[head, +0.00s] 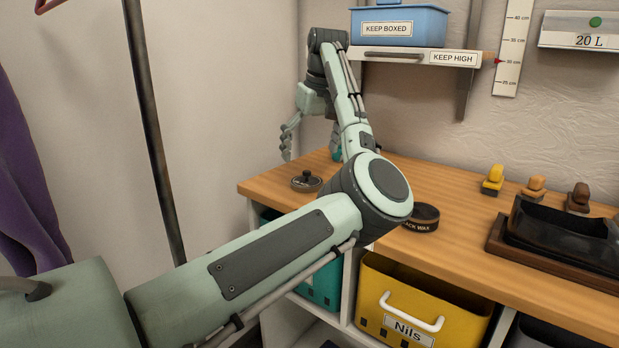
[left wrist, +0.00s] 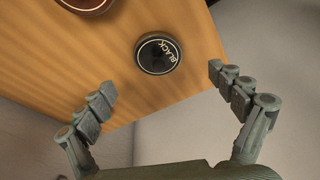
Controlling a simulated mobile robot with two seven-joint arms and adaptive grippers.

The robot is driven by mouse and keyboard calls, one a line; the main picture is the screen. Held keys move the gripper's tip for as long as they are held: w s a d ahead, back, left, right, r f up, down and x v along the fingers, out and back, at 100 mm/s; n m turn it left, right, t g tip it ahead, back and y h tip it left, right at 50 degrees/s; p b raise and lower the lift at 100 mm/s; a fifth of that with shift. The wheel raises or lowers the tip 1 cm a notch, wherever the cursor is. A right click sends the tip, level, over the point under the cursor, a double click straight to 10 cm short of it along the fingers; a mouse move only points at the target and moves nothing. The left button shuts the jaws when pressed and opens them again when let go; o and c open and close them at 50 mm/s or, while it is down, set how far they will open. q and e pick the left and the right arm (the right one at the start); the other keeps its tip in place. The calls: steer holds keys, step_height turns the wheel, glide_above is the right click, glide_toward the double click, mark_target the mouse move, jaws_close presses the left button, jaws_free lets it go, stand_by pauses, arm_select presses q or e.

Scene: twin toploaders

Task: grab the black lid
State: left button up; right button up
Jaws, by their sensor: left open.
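In the left wrist view a round black piece marked BLACK (left wrist: 157,53), which appears to be this lid, lies near the worktop edge. My left gripper (head: 311,155) hangs above and behind the lid in the head view, fingers pointing down and apart. In the left wrist view my left gripper (left wrist: 162,80) is open and empty, with the black piece beyond the gap between its fingertips. My right gripper is not in view.
A dark tin marked BLACK WAX (head: 424,218) is partly hidden by my left arm. Brushes (head: 535,188) and a black tray (head: 560,235) stand at the right. A shelf (head: 420,56) with a blue box (head: 400,24) is above. A dark pole (head: 153,130) stands left.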

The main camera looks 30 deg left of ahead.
mark_target(308, 172)
arm_select(q)
steer(key=shift+a+f, duration=0.1)
steer(key=shift+f, duration=0.45)
steer(key=x, duration=0.4)
steer(key=shift+w+a+f+p, duration=0.15)
steer(key=shift+w+a+p, duration=0.05)
steer(key=shift+w+p, duration=0.15)
steer(key=shift+w+a+f, duration=0.1)
steer(key=shift+a+f, duration=0.05)
steer(key=shift+f, duration=0.35)
steer(key=c, duration=1.4)
steer(key=shift+c, duration=0.8)
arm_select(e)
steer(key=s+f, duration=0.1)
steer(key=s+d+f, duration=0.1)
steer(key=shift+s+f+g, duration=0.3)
arm_select(q)
steer(key=shift+f, duration=0.1)
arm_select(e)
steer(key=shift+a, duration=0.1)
